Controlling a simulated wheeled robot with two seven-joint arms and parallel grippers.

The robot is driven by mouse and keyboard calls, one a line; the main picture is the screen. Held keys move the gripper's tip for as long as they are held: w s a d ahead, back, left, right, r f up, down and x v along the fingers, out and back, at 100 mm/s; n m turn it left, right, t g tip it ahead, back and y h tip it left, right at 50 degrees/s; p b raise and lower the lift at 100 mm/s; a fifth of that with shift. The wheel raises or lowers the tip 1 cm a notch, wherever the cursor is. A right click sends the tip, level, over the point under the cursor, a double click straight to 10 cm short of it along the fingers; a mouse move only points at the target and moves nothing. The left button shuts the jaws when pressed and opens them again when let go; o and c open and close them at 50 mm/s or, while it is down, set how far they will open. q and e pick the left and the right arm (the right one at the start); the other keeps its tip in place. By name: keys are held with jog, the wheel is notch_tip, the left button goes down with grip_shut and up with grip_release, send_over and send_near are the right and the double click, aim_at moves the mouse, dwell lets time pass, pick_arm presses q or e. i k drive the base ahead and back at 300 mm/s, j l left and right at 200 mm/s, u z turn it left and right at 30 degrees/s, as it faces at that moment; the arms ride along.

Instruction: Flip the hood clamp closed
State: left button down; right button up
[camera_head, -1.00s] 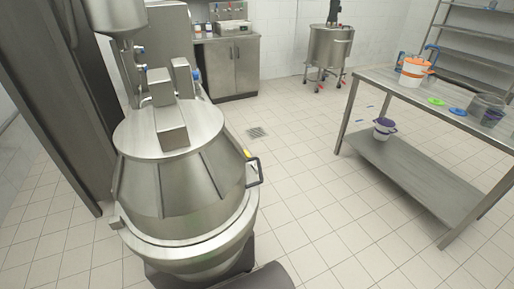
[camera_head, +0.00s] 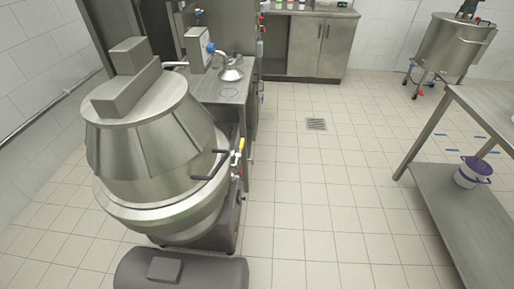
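The cup filler's metal hood (camera_head: 150,135) is a large steel cone at the left of the head view, with box-shaped parts on its top. A black handle-like bar (camera_head: 210,166), which looks like the hood clamp, sticks out from the hood's lower right side. Whether it is latched cannot be told at this size. A small yellow-tipped part (camera_head: 240,146) shows just right of it. Neither of my grippers is in view.
A steel table (camera_head: 465,225) with a white bucket (camera_head: 473,172) on its lower shelf stands at the right. A steel cabinet (camera_head: 308,46) and a wheeled tank (camera_head: 450,47) stand at the back. The tiled floor between hood and table is clear around a drain (camera_head: 316,124).

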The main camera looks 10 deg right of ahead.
aim_at(239, 155)
jog(key=l+u, duration=0.1)
jog(key=l, duration=0.3)
jog(key=i+l+u, duration=0.4)
jog(key=l, duration=0.2)
jog(key=i+l+u, duration=0.45)
jog(key=l, duration=0.25)
jog(key=k+j, duration=0.05)
jog(key=k, duration=0.05)
